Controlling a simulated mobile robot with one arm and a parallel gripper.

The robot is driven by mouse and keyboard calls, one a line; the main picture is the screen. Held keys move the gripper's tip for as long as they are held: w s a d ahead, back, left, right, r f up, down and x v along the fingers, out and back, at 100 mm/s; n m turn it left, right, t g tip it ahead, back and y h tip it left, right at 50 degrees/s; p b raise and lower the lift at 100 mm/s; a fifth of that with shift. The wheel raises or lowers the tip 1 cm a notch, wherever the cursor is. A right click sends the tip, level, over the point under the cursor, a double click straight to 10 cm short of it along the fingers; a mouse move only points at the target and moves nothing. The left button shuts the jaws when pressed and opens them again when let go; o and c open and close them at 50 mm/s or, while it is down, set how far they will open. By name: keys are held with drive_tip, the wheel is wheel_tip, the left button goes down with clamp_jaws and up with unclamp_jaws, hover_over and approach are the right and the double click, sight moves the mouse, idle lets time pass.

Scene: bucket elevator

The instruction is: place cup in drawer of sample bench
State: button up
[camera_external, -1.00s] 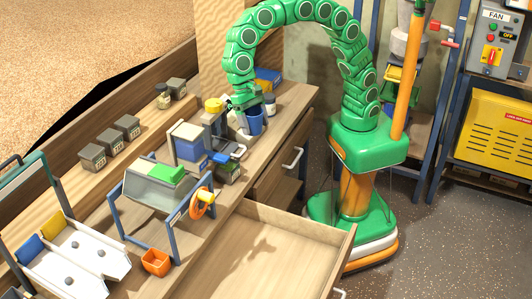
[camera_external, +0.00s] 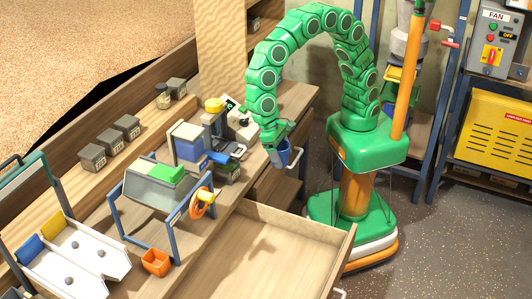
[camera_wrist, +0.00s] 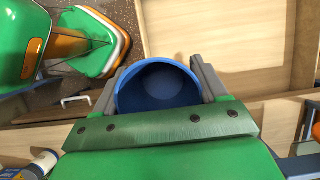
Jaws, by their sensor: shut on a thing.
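A blue cup (camera_external: 282,154) is held in my gripper (camera_external: 278,147). In the wrist view the cup (camera_wrist: 158,88) sits between the two grey fingers of my gripper (camera_wrist: 158,85), its open mouth facing the camera. The cup is in the air by the front edge of the sample bench (camera_external: 292,100). The drawer also shows in the wrist view (camera_wrist: 215,45), beyond the cup.
A small machine with a yellow top (camera_external: 213,104) and a blue-framed device with an orange wheel (camera_external: 202,203) stand on the bench. An orange bin (camera_external: 155,262) is at the front. Several grey boxes (camera_external: 91,156) line the back.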

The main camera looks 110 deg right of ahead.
wheel_tip(320, 180, down, 41)
drive_tip(key=shift+r, duration=0.1)
idle(0.8)
drive_tip(key=o, duration=1)
drive_tip(key=shift+o, duration=0.2)
drive_tip(key=v, duration=1.2)
